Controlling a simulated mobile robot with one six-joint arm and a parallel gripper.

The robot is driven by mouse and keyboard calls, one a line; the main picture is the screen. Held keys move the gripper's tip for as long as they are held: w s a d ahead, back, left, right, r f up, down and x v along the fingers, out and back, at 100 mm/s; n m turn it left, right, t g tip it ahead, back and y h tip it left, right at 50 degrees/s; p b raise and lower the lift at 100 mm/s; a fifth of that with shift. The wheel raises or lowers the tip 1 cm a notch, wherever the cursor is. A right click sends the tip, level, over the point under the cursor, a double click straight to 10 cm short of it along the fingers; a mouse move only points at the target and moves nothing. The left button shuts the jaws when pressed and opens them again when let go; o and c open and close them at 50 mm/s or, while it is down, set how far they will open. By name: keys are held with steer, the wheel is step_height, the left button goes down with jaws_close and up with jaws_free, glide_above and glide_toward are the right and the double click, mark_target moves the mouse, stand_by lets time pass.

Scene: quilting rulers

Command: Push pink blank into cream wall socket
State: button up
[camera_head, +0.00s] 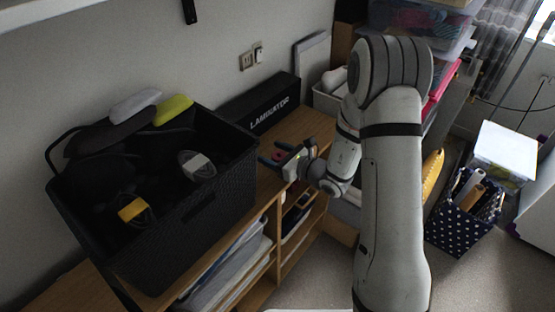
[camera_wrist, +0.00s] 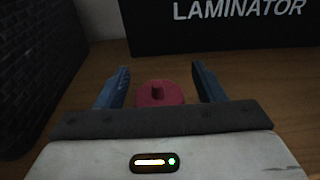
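The pink blank (camera_wrist: 160,94) lies on the wooden shelf top, a flat rounded piece with a small raised knob. In the head view it is a small pink spot (camera_head: 277,154) at my gripper. My gripper (camera_wrist: 160,82) is open, with one blue finger on each side of the blank and a visible gap to each. It also shows in the head view (camera_head: 272,156), low over the shelf top. The cream wall socket (camera_head: 251,56) is on the wall above the laminator box, with two plates side by side. The wrist view does not show the socket.
A black laminator box (camera_head: 262,104) stands against the wall behind my gripper. A large black basket (camera_head: 185,215) with dark items stands to the left on the wooden shelf unit (camera_head: 307,124). A white bin (camera_head: 326,101) stands to the right.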

steer(key=c, duration=1)
steer(key=shift+r, duration=0.1)
step_height(320, 180, up, 10)
steer(key=shift+f, duration=0.1)
